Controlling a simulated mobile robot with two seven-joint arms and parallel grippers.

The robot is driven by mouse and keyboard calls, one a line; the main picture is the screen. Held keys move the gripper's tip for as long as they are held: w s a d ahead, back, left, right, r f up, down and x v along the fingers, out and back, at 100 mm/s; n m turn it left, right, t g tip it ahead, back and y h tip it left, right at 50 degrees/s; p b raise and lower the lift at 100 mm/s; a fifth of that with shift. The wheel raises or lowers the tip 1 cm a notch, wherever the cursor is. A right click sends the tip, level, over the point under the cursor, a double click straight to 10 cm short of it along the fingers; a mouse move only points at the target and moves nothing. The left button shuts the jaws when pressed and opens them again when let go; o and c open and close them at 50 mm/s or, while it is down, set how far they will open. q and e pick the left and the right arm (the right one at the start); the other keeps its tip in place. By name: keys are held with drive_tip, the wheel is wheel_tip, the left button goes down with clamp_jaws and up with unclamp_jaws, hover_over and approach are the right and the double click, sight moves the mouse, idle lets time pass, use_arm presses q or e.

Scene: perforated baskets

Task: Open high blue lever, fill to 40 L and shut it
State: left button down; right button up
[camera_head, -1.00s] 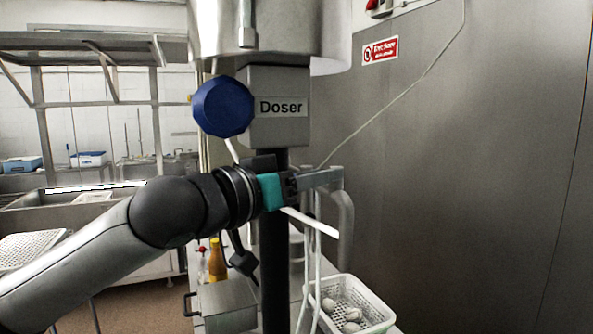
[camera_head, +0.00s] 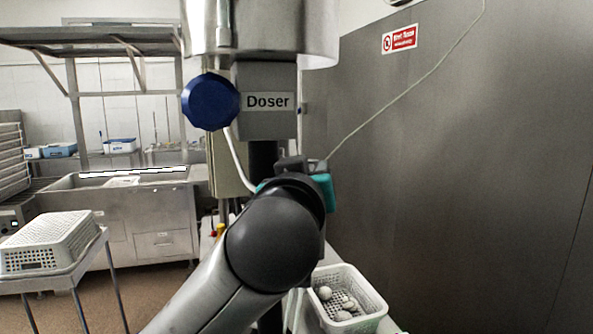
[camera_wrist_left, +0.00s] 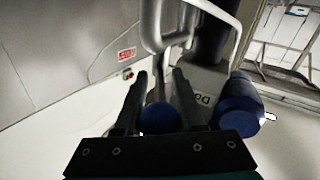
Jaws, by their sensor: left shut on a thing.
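The grey doser (camera_head: 280,75) stands upright in the middle of the head view, with a "Doser" label and a large blue knob (camera_head: 210,101) on its left side. In the left wrist view that blue knob (camera_wrist_left: 238,103) is to the right of my fingers, apart from them. My left gripper (camera_wrist_left: 160,90) is shut on a slim grey lever with a round blue end (camera_wrist_left: 160,117), which shows between its two dark fingers. In the head view my own arm hides the fingers and this lever; only the teal part of the gripper shows. My right gripper is in neither view. No volume reading is legible.
A white perforated basket (camera_head: 352,318) with several pale round items stands below right of the doser. An upturned perforated basket (camera_head: 45,243) sits on a stand at left. A steel sink counter (camera_head: 125,225) is behind. A grey wall (camera_head: 460,190) closes the right side.

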use_arm(q)
drive_tip(key=shift+d+n+y, duration=0.35)
drive_tip(key=shift+n+y, duration=0.35)
drive_tip(key=shift+y, duration=0.4)
drive_tip(key=shift+t, duration=0.3)
drive_tip(key=c, duration=0.6)
unclamp_jaws()
drive_tip(key=shift+s, duration=0.15)
drive_tip(key=s, duration=0.5)
drive_tip(key=s+a, duration=0.1)
drive_tip(key=s, duration=0.9)
drive_tip(key=shift+a, duration=0.3)
